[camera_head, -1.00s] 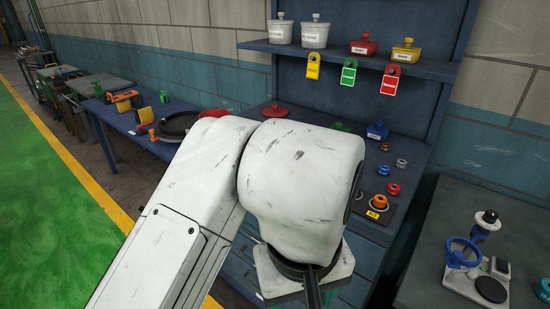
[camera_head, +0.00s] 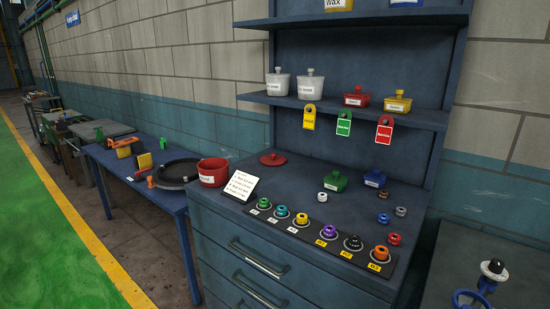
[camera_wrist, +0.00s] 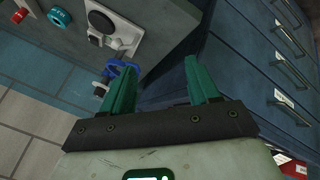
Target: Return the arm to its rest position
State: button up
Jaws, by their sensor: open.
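My gripper (camera_wrist: 160,88) shows in the wrist view with its two green fingers spread apart and nothing between them. Beyond the fingers are the side of a grey bench and a blue drawer cabinet. In the head view my arm and gripper are out of the picture. The blue drawer cabinet (camera_head: 225,235) stands in the middle of the head view, its top clear of my arm.
A row of coloured knobs on a black strip (camera_head: 285,231) lies along the cabinet's front edge. A red pot (camera_head: 212,172) stands at its left corner. A blue table (camera_head: 181,202) stands left. A grey bench (camera_head: 440,262) is at right. Green floor (camera_head: 45,240) is open at left.

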jog(key=s+d+f+g+y, duration=0.2)
jog(key=s+d+f, duration=0.1)
jog(key=s+f, duration=0.9)
jog(key=s+a+f+g+y, duration=0.2)
jog(key=s+a+f, duration=0.2)
jog(key=s+f, duration=0.4)
jog(key=shift+s+a+m, duration=0.15)
jog(key=shift+s+m, duration=0.25)
jog(key=shift+s, duration=0.4)
